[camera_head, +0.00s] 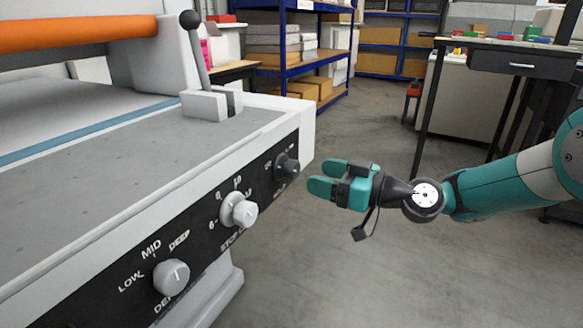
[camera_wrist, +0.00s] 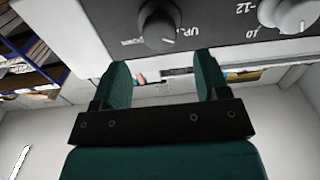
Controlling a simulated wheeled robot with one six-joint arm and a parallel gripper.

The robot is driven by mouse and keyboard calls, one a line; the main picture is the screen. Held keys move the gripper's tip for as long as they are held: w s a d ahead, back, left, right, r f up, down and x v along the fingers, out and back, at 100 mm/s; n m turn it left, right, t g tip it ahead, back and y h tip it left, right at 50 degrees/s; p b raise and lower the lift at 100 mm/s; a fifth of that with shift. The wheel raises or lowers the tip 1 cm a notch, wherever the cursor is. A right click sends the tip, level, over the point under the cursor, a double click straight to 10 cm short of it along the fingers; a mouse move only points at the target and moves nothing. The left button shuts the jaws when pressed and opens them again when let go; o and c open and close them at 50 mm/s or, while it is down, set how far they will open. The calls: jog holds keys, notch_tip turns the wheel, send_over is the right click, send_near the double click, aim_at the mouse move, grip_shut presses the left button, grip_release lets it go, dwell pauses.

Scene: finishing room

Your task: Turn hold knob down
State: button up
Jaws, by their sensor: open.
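A dark round knob (camera_head: 287,165) sits at the far right end of the black control panel (camera_head: 112,259) on the machine's front. It is the likely hold knob, but I cannot read "hold" beside it. In the wrist view the dark knob (camera_wrist: 159,24) is at the top centre.
A white knob (camera_head: 240,210) with a numbered scale is beside the dark one. A grey LOW-MID-DEEP knob (camera_head: 171,277) is nearer. A black-balled lever (camera_head: 196,55) stands on the machine's top. A desk (camera_head: 520,62) and blue shelving (camera_head: 305,70) are behind. The floor right of the machine is clear.

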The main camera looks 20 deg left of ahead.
aim_at(297, 169)
jog(key=a, duration=0.7)
jog(key=shift+w+a, duration=0.2)
jog(key=shift+w, duration=0.1)
jog(key=c, duration=0.9)
